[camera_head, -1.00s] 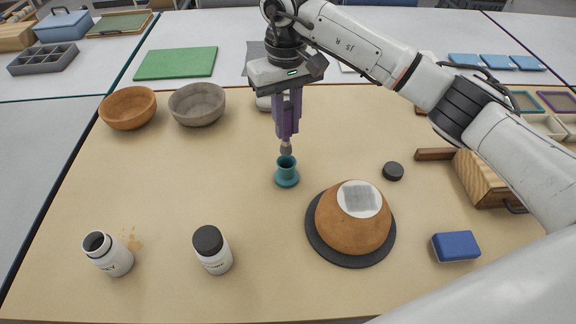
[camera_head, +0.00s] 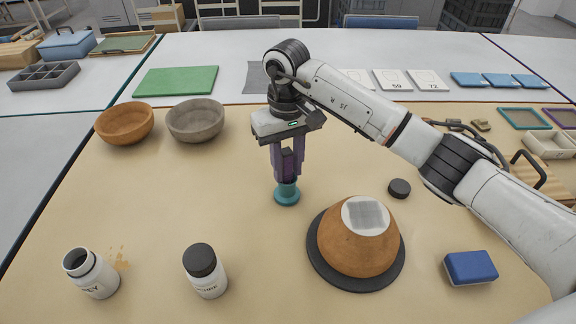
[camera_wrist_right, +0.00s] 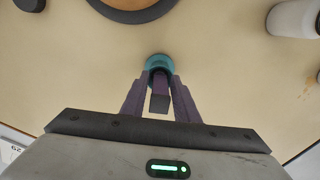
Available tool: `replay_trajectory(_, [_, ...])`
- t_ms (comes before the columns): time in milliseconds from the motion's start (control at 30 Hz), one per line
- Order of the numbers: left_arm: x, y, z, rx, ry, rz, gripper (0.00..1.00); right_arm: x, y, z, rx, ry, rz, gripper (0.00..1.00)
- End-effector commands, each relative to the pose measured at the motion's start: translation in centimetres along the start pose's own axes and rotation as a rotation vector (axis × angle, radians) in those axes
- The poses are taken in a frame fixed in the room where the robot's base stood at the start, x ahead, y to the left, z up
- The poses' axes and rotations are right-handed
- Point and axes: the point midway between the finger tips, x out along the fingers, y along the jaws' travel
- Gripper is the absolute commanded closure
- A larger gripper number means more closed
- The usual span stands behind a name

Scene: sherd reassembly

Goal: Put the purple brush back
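The purple brush stands upright in the teal cup (camera_head: 287,198), its bristle end hidden inside. Its purple handle (camera_head: 287,166) shows between the fingers of my right gripper (camera_head: 286,178). In the right wrist view the handle (camera_wrist_right: 160,88) rises from the teal cup (camera_wrist_right: 157,62), with a finger on each side. The fingers are spread, with the handle between them, and look apart from it. My right gripper is low, just over the cup. My left gripper is not in view.
A brown bowl with a white patch (camera_head: 350,240) sits upside down on a dark disc (camera_head: 318,262), right of the cup. A black-capped jar (camera_head: 207,272) and an open jar (camera_head: 95,275) stand front left. A blue block (camera_head: 470,267) lies front right. Left of the cup is clear.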

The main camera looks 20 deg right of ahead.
Motion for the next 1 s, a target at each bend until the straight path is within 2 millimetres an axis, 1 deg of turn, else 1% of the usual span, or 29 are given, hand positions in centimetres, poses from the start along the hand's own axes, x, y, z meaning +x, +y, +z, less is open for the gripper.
replay_trajectory(300, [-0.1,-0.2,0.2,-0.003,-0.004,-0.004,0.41,-0.1,0.0,0.0,0.000,0.000,0.000,0.65])
replay_trajectory(367, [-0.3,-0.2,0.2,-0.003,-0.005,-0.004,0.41,-0.3,0.0,0.0,0.000,0.000,0.000,0.65])
replay_trajectory(467, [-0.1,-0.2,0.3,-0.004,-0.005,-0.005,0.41,-1.2,0.1,-0.1,0.001,0.002,0.002,0.65])
replay_trajectory(567, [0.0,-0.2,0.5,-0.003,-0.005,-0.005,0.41,-2.9,0.1,-0.1,0.000,0.005,0.003,0.65])
replay_trajectory(800, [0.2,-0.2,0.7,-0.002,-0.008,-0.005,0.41,-8.2,0.1,-0.1,0.000,0.004,0.001,0.65])
replay_trajectory(900, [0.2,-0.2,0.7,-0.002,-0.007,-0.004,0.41,-9.9,0.0,-0.1,0.001,0.003,0.002,0.65])
replay_trajectory(1000, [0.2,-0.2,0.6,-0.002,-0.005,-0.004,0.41,-11.2,0.0,0.0,0.001,0.001,0.001,0.65])
